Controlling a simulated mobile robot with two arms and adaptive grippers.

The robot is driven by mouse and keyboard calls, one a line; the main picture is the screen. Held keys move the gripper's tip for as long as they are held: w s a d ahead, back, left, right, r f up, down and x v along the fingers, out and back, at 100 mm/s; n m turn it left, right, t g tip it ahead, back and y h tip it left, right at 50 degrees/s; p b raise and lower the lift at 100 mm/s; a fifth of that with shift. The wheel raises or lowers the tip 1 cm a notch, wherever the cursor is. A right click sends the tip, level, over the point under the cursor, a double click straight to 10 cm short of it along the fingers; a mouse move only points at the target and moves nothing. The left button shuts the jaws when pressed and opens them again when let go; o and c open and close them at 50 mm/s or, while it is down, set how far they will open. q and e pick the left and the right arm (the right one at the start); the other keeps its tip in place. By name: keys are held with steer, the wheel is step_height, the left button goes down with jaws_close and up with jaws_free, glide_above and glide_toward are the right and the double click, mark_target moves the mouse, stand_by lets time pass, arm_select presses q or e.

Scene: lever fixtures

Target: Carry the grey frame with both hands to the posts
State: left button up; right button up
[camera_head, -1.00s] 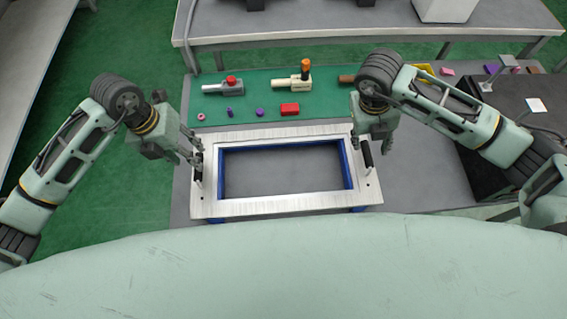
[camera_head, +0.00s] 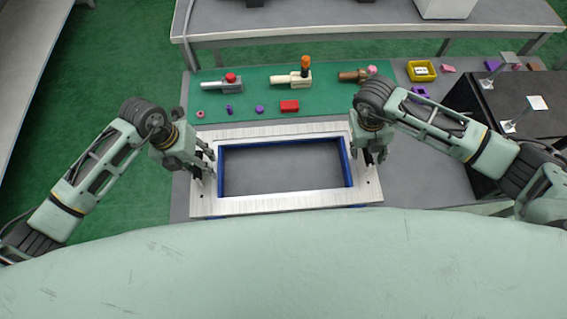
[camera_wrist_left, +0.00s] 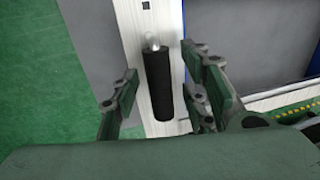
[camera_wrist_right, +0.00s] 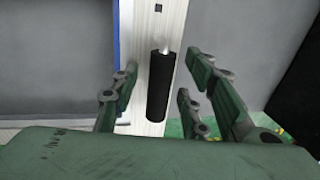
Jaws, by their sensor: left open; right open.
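The grey frame (camera_head: 285,206) lies flat on the table at the front, with a blue inner edge around its rectangular opening. Its left handle, a black bar (camera_wrist_left: 158,84), stands between the spread fingers of my left gripper (camera_wrist_left: 160,92). That gripper also shows over the frame's left side in the head view (camera_head: 207,163). The right black handle (camera_wrist_right: 158,88) lies between the spread fingers of my right gripper (camera_wrist_right: 164,90), seen at the frame's right side in the head view (camera_head: 373,154). Both grippers are open. I make out no posts for certain.
A green mat (camera_head: 250,85) behind the frame holds a red block (camera_head: 289,106), a grey lever fixture (camera_head: 222,84) and a cream fixture with an orange knob (camera_head: 293,79). A yellow bin (camera_head: 421,70) and a dark box (camera_head: 510,110) stand to the right.

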arm_select(q)
jaws_close()
arm_select(e)
jaws_close()
arm_select(q)
steer(key=shift+w+r, duration=0.1)
steer(key=shift+w, duration=0.05)
arm_select(e)
steer(key=shift+w+r, duration=0.1)
